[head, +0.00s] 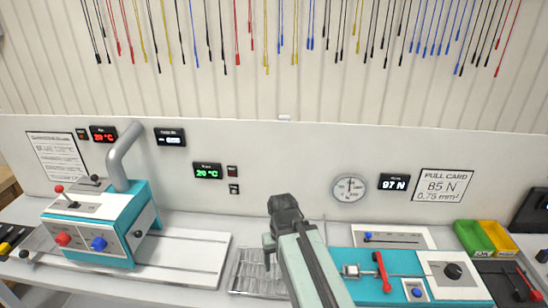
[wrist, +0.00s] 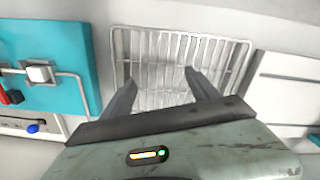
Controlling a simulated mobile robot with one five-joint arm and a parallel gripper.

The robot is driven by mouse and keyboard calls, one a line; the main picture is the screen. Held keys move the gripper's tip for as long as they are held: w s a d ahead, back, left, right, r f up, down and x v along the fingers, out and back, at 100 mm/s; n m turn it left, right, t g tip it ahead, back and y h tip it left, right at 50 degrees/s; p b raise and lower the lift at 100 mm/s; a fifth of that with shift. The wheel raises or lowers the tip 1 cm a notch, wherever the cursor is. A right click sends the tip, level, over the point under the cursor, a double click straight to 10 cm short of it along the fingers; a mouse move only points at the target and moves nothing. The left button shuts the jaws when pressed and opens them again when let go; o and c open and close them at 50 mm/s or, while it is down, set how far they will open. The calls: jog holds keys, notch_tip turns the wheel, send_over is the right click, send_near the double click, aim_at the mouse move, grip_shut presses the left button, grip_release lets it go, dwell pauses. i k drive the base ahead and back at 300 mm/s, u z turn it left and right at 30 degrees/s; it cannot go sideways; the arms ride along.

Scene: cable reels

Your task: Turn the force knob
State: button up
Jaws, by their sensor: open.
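The force knob is likely the black round knob (head: 453,271) on the white panel at the right end of the teal pull tester (head: 345,290) in the head view. The force display (head: 394,182) on the wall above reads 97 N. The pull card (head: 443,184) reads 85 N, 0.75 mm². My gripper (wrist: 161,76) is open and empty in the wrist view, above the wire rack and apart from the knob. In the head view my arm hides most of it, to the left of the tester. The tester's teal edge (wrist: 45,60) shows at the left of the wrist view.
The wire rack (head: 250,272) lies on the bench left of the tester. The tester has a red lever (head: 382,272) and a blue button (head: 416,292). Green and yellow bins (head: 487,238) stand right of it. A teal machine (head: 105,225) stands at the left; a gauge (head: 349,188) is on the wall.

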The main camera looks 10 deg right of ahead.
aim_at(453, 272)
jog(key=z, duration=2)
jog(key=k, duration=0.95)
jog(key=u, duration=0.75)
jog(key=i, duration=1)
